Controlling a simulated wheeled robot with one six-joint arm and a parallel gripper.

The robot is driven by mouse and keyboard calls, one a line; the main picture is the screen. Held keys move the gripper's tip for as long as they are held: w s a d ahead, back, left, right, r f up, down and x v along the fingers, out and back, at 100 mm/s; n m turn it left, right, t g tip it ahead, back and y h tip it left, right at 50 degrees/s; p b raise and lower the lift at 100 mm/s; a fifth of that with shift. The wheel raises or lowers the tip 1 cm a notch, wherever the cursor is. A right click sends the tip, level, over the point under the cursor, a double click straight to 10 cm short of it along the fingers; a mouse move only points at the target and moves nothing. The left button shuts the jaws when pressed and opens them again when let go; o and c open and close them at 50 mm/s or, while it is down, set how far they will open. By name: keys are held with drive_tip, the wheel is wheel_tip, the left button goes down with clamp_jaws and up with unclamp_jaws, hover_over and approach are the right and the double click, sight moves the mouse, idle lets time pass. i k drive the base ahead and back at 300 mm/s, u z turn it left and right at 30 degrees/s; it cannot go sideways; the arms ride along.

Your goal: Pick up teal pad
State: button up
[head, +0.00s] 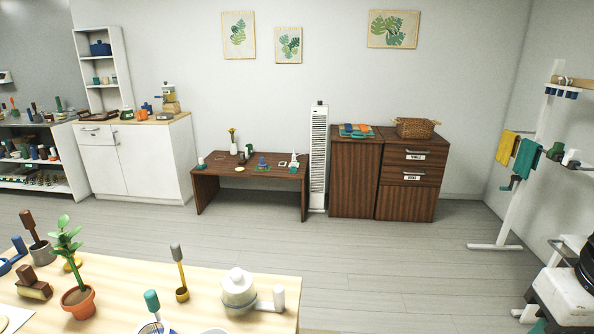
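Flat teal, orange and blue pieces lie together on top of the dark wood cabinet (352,180) by the back wall. The teal piece (346,134) is at their left and may be the teal pad; it is too small to be sure. A flat green-teal piece (262,169) also lies on the low brown table (218,169), under or beside a small blue object. My gripper is not seen in the head view.
A wooden table (120,290) with a potted plant (78,300) and a white teapot (238,288) fills the near left. A white tower heater (319,160) stands left of the cabinet. A rack (510,200) stands at right. The middle floor is clear.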

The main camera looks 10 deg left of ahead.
sight(202, 166)
drive_tip(key=i, duration=4.85)
drive_tip(key=u, duration=2.35)
drive_tip(key=i, duration=3.35)
drive_tip(key=z, duration=1.15)
